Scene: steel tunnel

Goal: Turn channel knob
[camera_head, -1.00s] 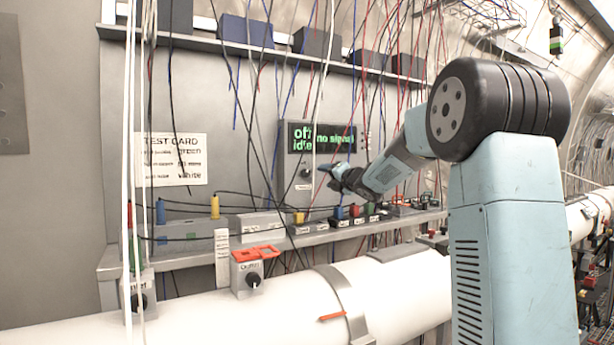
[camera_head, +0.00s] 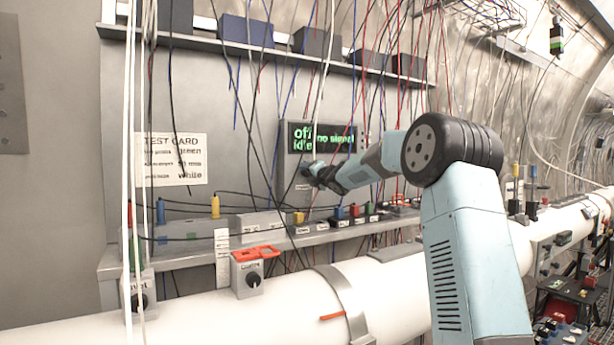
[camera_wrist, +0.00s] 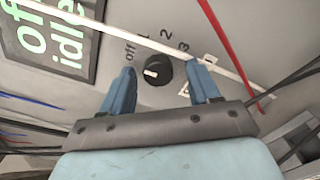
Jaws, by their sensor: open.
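The channel knob (camera_wrist: 157,71) is a black dial with a white pointer mark on a grey panel. In the wrist view it is marked around with "off", 1, 2 and 3, and its pointer lies on the left, toward "off". My gripper (camera_wrist: 163,78) is open, with one blue finger on each side of the knob; I cannot tell whether they touch it. In the head view my gripper (camera_head: 310,176) is at the lower left of the panel (camera_head: 281,150) and hides the knob. The green-lettered display (camera_head: 321,137) reads "off", "idle" and "no signal".
A white cable (camera_wrist: 135,33) crosses the wrist view above the knob, and a red one (camera_wrist: 222,45) hangs at right. Several thin wires hang before the panel. A ledge (camera_head: 190,258) with coloured plugs runs below, above a white pipe (camera_head: 210,315).

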